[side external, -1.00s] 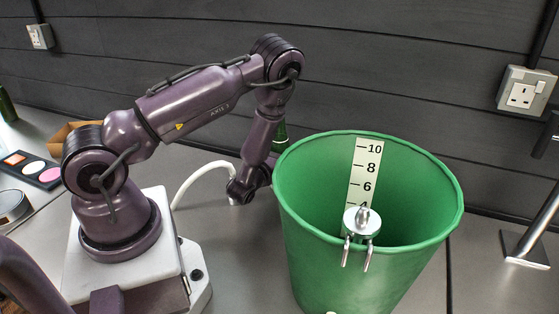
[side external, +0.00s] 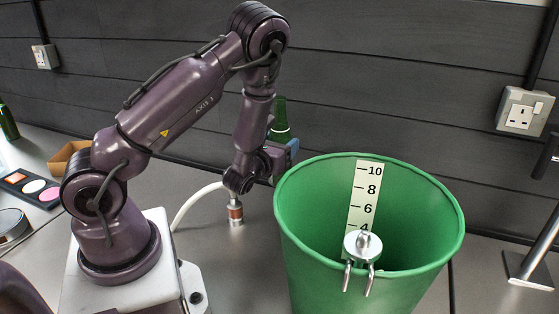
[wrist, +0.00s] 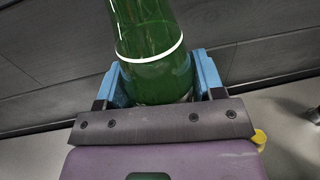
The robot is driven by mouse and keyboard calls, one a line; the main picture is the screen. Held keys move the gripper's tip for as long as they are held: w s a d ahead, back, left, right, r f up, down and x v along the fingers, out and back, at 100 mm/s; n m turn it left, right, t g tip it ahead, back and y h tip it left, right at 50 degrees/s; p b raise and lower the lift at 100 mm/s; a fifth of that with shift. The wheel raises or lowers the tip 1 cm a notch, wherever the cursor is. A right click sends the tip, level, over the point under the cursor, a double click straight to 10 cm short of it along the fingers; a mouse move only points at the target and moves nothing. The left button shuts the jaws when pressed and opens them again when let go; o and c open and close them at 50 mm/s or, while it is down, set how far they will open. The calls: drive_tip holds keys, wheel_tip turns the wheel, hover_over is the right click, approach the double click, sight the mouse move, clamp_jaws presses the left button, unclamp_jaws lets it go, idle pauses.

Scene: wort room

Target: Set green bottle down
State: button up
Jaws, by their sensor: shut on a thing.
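The green bottle (side external: 280,120) shows in the side external view behind the wrist of my arm, its neck upright above my gripper (side external: 284,153). The bucket rim hides part of the space below it. In the wrist view the green bottle (wrist: 148,45) stands between the two blue fingers of my gripper (wrist: 160,82), with a white ring around its body. My gripper is shut on the bottle. Whether the bottle's base touches the bench is hidden.
A large green bucket (side external: 300,240) with a white scale stands right of my gripper. A hose with a copper-coloured fitting (side external: 236,214) is below my wrist. Another green bottle (side external: 8,122), a cardboard box (side external: 68,157) and a palette (side external: 30,188) are at the left.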

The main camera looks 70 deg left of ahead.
drive_tip(key=shift+s+a+r, duration=0.1)
drive_tip(key=shift+a+r, duration=0.1)
drive_tip(key=shift+r, duration=0.25)
drive_tip(key=s+a+f+n+g+y, duration=0.1)
drive_tip(key=s+a+n+g+y, duration=0.6)
drive_tip(key=s+a+g, duration=0.4)
wheel_tip(320, 180, down, 8)
drive_tip(key=s+a, duration=0.1)
drive_tip(key=shift+s+a+n+t, duration=0.15)
drive_tip(key=shift+s+n+t, duration=0.1)
drive_tip(key=shift+n+t, duration=0.15)
drive_tip(key=shift+f, duration=0.2)
drive_tip(key=o, duration=1)
drive_tip(key=shift+o, duration=0.2)
